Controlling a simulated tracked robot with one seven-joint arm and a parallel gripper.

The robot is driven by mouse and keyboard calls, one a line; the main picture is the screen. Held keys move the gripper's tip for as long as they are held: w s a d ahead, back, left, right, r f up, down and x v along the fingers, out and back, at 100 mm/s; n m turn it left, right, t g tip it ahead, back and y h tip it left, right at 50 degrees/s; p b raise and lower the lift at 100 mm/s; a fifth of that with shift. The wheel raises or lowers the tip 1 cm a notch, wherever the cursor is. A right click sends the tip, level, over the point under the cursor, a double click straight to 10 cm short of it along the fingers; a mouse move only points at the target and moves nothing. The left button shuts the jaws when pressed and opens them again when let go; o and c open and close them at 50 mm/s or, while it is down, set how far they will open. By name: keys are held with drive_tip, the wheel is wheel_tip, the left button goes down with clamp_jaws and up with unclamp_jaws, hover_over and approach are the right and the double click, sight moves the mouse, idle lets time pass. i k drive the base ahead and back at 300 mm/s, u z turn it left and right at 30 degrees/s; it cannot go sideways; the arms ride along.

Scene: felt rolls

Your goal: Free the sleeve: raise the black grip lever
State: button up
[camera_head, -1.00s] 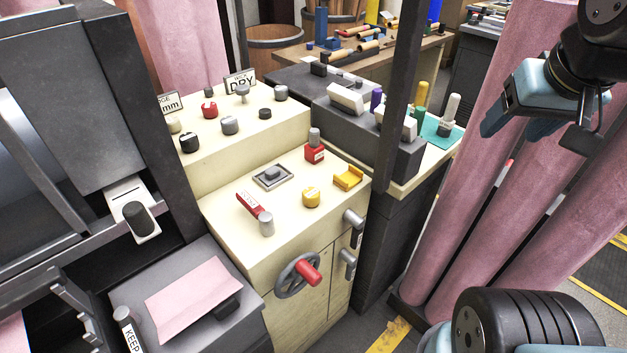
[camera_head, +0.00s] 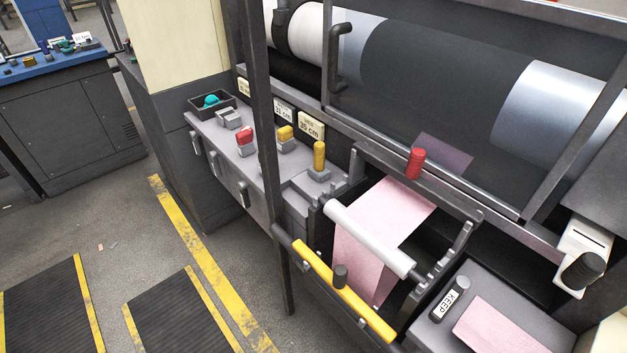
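Several dark-gripped parts show, and I cannot tell for sure which is the black grip lever. A black grip (camera_head: 583,270) sticks out of a white plate (camera_head: 578,246) at the right edge of the machine. A black bent handle (camera_head: 339,58) is on the frame by the large roll. My gripper is not in view.
A red grip (camera_head: 415,162) stands on the rail behind the felt. A grey ledge at left carries red and yellow levers (camera_head: 319,156). A thin dark post (camera_head: 268,150) stands in front. Open floor with black mats (camera_head: 181,312) lies left.

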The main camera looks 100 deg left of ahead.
sight(243, 185)
drive_tip(key=z, duration=1)
drive_tip(key=i, duration=0.1)
drive_tip(key=u, duration=3)
drive_tip(key=i, duration=0.15)
drive_tip(key=u, duration=1.95)
drive_tip(key=i, duration=0.5)
drive_tip(key=z, duration=0.25)
drive_tip(key=k, duration=0.5)
drive_tip(key=u, duration=0.05)
drive_tip(key=i, duration=0.15)
drive_tip(key=u, duration=0.1)
